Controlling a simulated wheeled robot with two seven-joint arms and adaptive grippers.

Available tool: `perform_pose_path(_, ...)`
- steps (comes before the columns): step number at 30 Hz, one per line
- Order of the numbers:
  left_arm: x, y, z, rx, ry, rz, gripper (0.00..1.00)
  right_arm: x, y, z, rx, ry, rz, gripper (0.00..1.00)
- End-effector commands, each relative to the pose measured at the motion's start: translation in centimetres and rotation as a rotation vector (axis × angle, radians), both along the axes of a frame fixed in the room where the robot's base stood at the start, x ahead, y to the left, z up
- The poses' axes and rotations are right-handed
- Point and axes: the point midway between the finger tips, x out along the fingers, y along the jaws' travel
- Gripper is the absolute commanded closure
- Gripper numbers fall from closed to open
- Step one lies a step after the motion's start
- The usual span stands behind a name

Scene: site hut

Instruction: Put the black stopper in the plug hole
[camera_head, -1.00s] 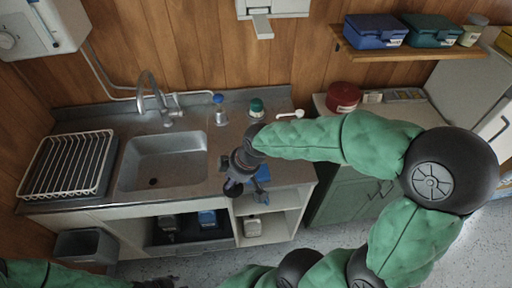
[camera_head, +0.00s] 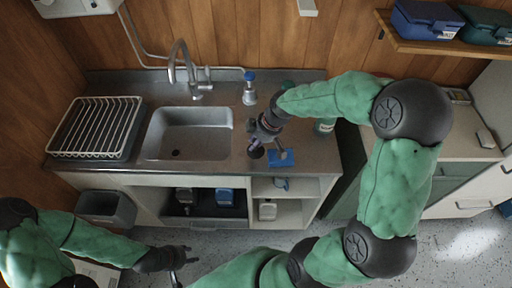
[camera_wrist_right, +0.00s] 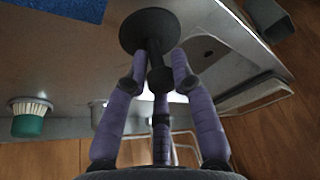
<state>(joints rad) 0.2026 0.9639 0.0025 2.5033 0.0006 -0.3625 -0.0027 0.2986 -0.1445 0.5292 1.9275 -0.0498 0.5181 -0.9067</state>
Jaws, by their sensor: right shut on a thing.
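The black stopper (camera_wrist_right: 150,30), a round disc with a stem, is between the fingers of my right gripper (camera_wrist_right: 158,82) in the right wrist view. The gripper is shut on its stem, with the disc pointing away from the palm. In the head view my right gripper (camera_head: 259,146) is over the counter, right of the sink (camera_head: 155,125) and beside the blue cloth. The plug hole (camera_head: 176,153) is a dark, uncovered spot in the sink floor. My left gripper (camera_head: 184,263) is low in front of the cabinet, empty, its fingers apart.
A tap (camera_head: 185,68) stands behind the sink and a dish rack (camera_head: 97,127) left of it. A blue-topped bottle (camera_head: 249,88) stands at the counter's back. A blue cloth (camera_head: 281,159) lies at the front. A grey bin (camera_head: 106,207) hangs below left.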

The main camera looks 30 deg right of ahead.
Motion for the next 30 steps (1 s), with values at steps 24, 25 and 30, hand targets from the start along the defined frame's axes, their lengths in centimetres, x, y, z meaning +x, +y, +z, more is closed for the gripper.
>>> perform_pose_path(24,0.0,0.0,-1.4,0.0,0.0,0.0,0.6,1.6,-0.9,-5.0,-0.001,-0.002,0.0,1.0)
perform_pose_path(25,0.0,0.0,-1.5,0.0,0.0,0.0,0.6,1.6,-0.9,-5.1,-0.001,-0.002,0.0,1.0)
perform_pose_path(30,0.0,0.0,-1.8,0.0,0.0,0.0,0.6,1.5,-0.8,-5.4,-0.001,-0.001,0.001,0.66)
